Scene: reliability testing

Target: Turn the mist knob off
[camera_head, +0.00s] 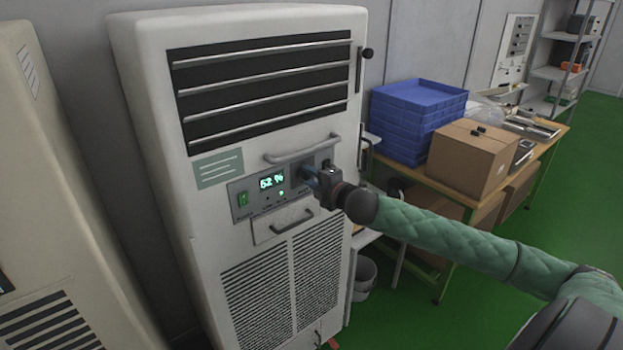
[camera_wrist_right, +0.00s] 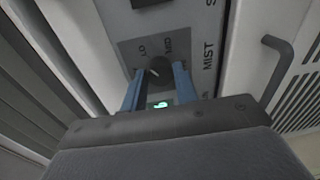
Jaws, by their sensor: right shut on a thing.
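The mist knob (camera_wrist_right: 158,68) is a dark round knob on a grey panel in the right wrist view. The panel reads LO and MID by the knob and MIST to the right. A small pale mark shows on the knob, but its exact setting is hard to read. My right gripper (camera_wrist_right: 155,76) has its two blue fingers on either side of the knob, shut on it. In the head view, my right gripper (camera_head: 307,174) is at the right end of the control panel and hides the knob. My left gripper is not in view.
The white cabinet machine (camera_head: 140,130) has a lit display (camera_head: 271,183), a green power switch (camera_head: 242,199) and a handle (camera_head: 300,150) above the panel. A drawer handle (camera_head: 292,221) is below. A table with blue crates (camera_head: 415,115) and a cardboard box (camera_head: 467,160) stands at right.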

